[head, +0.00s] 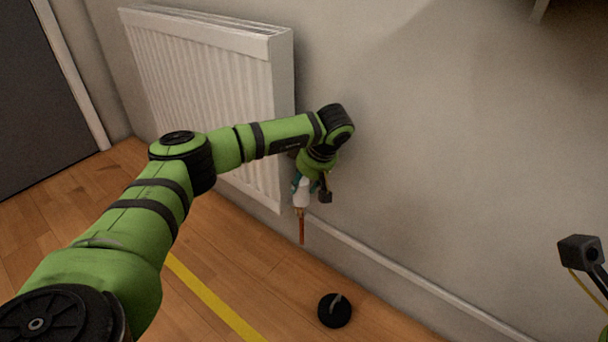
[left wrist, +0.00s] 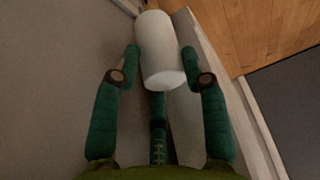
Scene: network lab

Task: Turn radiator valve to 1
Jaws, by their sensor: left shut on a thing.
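The radiator valve is a white cylindrical head (head: 301,194) at the lower right corner of the white radiator (head: 262,105), above a copper pipe (head: 302,230). In the left wrist view the valve head (left wrist: 160,50) sits between the teal fingers of my left gripper (left wrist: 160,68). My left gripper (head: 304,184) is shut on the valve head, reaching it from above in the head view. No number or mark on the valve can be read. My right gripper's fingers are not in view.
A round black object (head: 334,310) with a small upright piece stands on the wooden floor near the wall. A yellow line (head: 215,300) runs along the floor. The grey wall (head: 450,130) and its skirting board (head: 390,275) lie right of the radiator. A dark door stands at far left.

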